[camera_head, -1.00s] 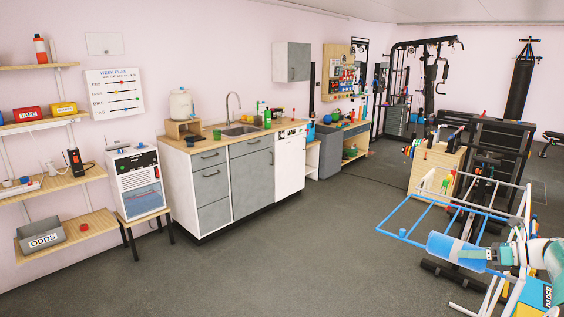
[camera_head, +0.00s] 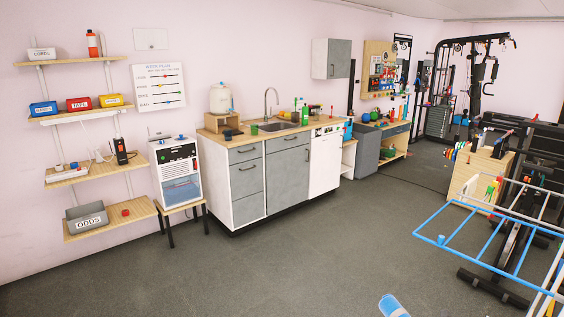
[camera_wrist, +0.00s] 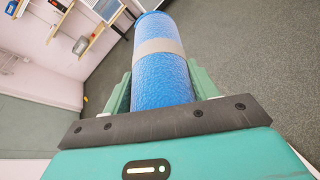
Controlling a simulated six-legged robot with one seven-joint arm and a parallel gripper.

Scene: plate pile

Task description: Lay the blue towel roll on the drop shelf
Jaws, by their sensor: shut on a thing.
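The blue towel roll (camera_wrist: 163,92) has a pale band around it and fills the upper middle of the wrist view. My gripper (camera_wrist: 160,88) is shut on it, a pale green finger on each side. In the head view only the roll's end (camera_head: 393,306) shows at the bottom edge, above the floor; my gripper is out of that view. No shelf is labelled as the drop shelf. The wooden wall shelves (camera_head: 130,217) at the left and a blue barred rack (camera_head: 487,232) at the right are both apart from the roll.
The lowest wall shelf holds a grey ODDS bin (camera_head: 87,217) and a small red thing (camera_head: 125,212). A white cabinet on a stool (camera_head: 180,170) and a sink counter (camera_head: 262,183) line the wall. Open grey floor (camera_head: 270,270) lies in front. Gym equipment stands at the right.

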